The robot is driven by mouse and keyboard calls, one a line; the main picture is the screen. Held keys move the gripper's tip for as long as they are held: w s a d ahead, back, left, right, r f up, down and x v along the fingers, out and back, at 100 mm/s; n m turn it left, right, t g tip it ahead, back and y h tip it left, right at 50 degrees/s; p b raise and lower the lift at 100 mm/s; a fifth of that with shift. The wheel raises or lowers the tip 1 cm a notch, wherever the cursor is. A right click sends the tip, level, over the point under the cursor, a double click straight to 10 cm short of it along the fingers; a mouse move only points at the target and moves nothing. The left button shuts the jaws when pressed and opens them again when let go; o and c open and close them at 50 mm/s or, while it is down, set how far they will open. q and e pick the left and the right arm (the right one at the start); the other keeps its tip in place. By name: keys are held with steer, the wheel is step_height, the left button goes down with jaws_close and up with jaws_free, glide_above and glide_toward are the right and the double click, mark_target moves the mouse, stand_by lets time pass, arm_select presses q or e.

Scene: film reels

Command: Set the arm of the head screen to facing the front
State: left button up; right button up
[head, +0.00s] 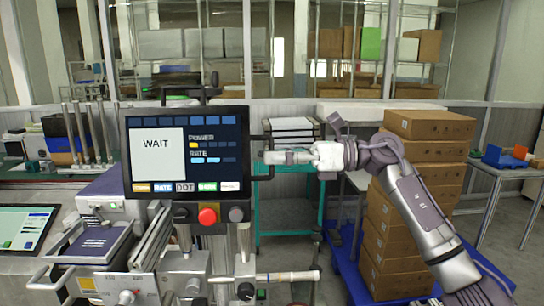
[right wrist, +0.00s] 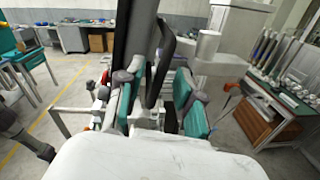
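The head screen (head: 186,152) shows WAIT and faces me in the head view, above a red button. A black handle (head: 262,174) sticks out from its right edge. My right gripper (head: 270,157) reaches in from the right, level with this handle. In the right wrist view the gripper (right wrist: 158,98) is open, its two teal-padded fingers apart. The dark screen is seen edge-on (right wrist: 132,40), and its handle (right wrist: 167,55) stands between the fingers' directions. I cannot tell whether either finger touches it. My left gripper is not in view.
A stack of cardboard boxes (head: 395,230) on a blue cart stands behind my right arm. A teal cart (head: 285,215) is behind the screen. A tablet-like panel (head: 25,228) lies at the left. A workbench (right wrist: 285,115) is at the right in the wrist view.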

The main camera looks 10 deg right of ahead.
steer(key=v, duration=1.1)
